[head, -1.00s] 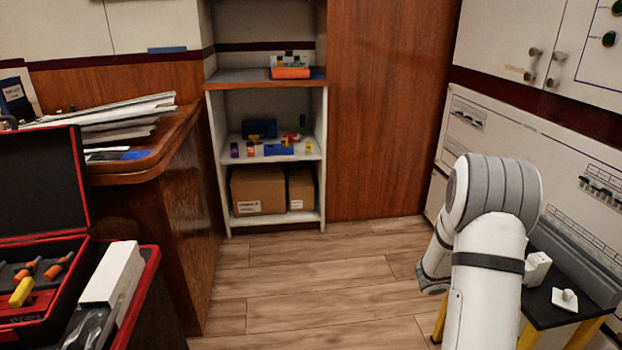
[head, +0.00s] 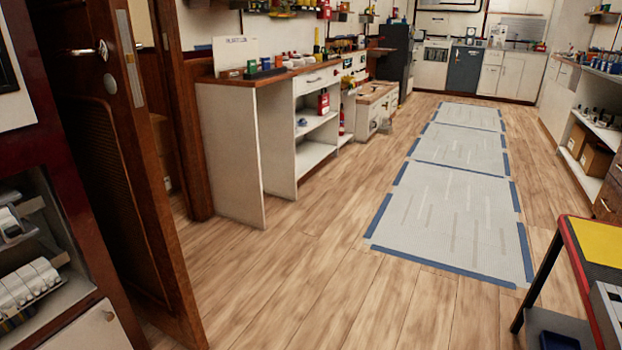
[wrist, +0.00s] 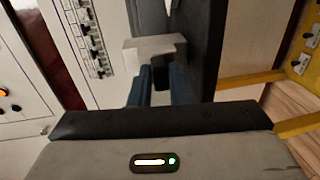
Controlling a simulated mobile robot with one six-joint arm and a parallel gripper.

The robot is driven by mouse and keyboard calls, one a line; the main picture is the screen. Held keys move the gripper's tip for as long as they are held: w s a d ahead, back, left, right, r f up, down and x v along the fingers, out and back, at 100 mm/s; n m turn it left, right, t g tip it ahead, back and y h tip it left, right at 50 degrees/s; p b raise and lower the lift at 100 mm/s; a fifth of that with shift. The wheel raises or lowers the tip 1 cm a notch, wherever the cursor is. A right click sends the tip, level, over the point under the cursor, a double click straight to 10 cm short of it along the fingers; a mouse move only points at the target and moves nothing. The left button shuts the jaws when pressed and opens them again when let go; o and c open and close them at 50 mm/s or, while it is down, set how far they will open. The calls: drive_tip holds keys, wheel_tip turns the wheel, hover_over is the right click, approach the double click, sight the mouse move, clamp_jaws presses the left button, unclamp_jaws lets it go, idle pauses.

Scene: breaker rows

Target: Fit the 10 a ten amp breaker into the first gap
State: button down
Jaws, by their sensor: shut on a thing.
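In the wrist view, my gripper (wrist: 157,75) has two dark blue fingers shut on a pale grey-white block, which I take to be the breaker (wrist: 155,48). The block lies across the fingertips; its markings cannot be read. Below and beyond it is a dark grey surface (wrist: 200,50); whether the block touches it I cannot tell. A pale panel (wrist: 65,35) at the left carries a row of small dark-and-white breakers (wrist: 92,40). I cannot make out the first gap. My gripper does not show in the head view.
Yellow frame bars (wrist: 250,80) stand right of my gripper. In the head view, an open wooden door (head: 125,150) and a cabinet with white rounded items (head: 30,282) are at left. A red-edged table (head: 575,260) is at right. Wooden floor and grey mats (head: 450,215) lie between.

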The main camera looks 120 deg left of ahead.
drive_tip(key=shift+r, duration=0.1)
drive_tip(key=a+r+p, duration=0.1)
drive_tip(key=a+r, duration=0.4)
drive_tip(key=r, duration=0.2)
drive_tip(key=shift+s, duration=0.2)
idle(0.8)
drive_tip(key=shift+r, duration=0.15)
